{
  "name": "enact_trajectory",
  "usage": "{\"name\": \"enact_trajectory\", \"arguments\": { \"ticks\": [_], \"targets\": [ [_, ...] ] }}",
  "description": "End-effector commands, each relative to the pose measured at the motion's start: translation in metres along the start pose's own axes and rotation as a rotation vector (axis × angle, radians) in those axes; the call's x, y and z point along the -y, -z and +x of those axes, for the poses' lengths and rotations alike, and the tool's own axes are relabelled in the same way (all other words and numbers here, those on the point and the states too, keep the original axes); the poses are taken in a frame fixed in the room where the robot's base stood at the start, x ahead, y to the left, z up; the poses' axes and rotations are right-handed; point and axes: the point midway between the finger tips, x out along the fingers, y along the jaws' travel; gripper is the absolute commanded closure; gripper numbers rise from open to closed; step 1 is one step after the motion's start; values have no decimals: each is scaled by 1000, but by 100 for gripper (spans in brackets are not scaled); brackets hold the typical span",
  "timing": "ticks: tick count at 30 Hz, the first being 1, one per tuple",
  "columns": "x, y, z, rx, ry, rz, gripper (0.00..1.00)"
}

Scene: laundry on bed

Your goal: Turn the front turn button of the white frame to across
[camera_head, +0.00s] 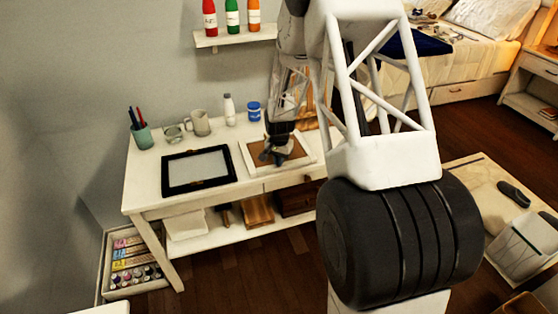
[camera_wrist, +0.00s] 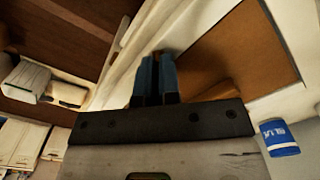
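The white frame (camera_head: 303,165) lies flat on the white desk, with a brown backing board (camera_head: 296,152) inside its rim. In the wrist view its pale rim (camera_wrist: 128,62) runs diagonally beside the brown board (camera_wrist: 245,48). My gripper (camera_head: 275,157) points down over the frame in the head view. In the wrist view my gripper's two dark blue fingers (camera_wrist: 158,75) are close together at the inner edge of the rim. I cannot make out the front turn button; the fingers may hide it. I see nothing clearly held between them.
A black frame (camera_head: 199,169) lies left of the white one. A blue jar (camera_head: 254,111), also in the wrist view (camera_wrist: 279,138), a white bottle (camera_head: 228,109), a mug (camera_head: 198,123) and a pen cup (camera_head: 142,136) stand along the desk's back. A bottle shelf (camera_head: 235,37) hangs above.

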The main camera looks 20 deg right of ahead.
Motion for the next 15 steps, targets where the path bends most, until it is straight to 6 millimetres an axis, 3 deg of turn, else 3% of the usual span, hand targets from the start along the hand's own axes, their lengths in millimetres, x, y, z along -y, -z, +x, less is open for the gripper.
{"name": "enact_trajectory", "arguments": {
  "ticks": [15],
  "targets": [
    [0,0,0,-2,1,-479,100]
  ]
}}
